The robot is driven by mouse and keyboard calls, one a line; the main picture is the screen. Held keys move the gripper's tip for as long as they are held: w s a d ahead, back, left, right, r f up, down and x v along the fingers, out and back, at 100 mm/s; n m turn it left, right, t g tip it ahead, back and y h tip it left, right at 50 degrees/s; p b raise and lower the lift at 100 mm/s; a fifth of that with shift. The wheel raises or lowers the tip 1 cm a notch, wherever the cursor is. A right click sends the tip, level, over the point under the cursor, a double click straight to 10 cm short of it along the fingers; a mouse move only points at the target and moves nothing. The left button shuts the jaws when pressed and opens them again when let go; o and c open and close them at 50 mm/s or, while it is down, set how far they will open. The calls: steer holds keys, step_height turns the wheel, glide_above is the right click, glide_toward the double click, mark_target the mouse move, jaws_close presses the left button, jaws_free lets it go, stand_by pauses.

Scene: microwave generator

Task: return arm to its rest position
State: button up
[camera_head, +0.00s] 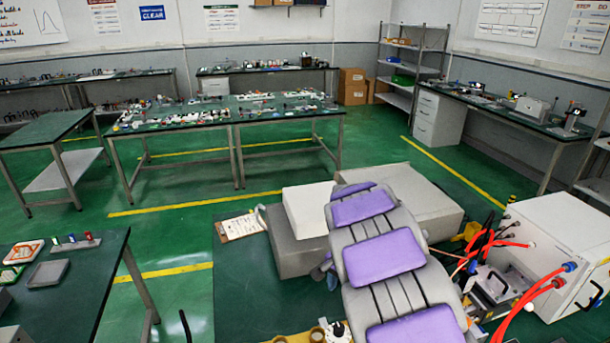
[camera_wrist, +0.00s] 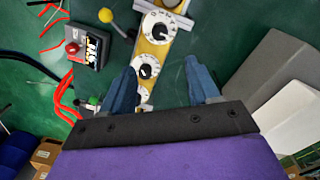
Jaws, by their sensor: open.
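My gripper (camera_wrist: 165,78) shows in the wrist view with its two blue fingers spread apart and nothing held between them. Beyond the fingers is a yellow strip (camera_wrist: 157,50) with white-and-black dials (camera_wrist: 159,27); whether a finger touches it I cannot tell. In the head view, my grey arm with purple pads (camera_head: 384,252) runs up from the bottom to the middle. My fingers are not clearly visible there. A large white box (camera_head: 560,240) with red hoses stands at the right.
A black box with a red knob (camera_wrist: 88,46) and red cables lie at the left in the wrist view. Grey slabs (camera_head: 425,205) and a white block (camera_head: 307,210) sit beside my arm. A dark table (camera_head: 85,290) is at lower left.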

steer(key=s+d+r+n+g+b, duration=0.1)
steer(key=s+r+n, duration=0.25)
steer(key=s, duration=0.85)
steer(key=s+r+n+b, duration=0.15)
steer(key=s+r, duration=0.35)
steer(key=s, duration=0.8)
steer(key=s+a+f+n, duration=0.1)
steer(key=s+n, duration=0.3)
steer(key=s, duration=0.9)
steer(key=shift+n+g, duration=0.3)
steer(key=shift+g, duration=0.1)
steer(key=shift+f, duration=0.1)
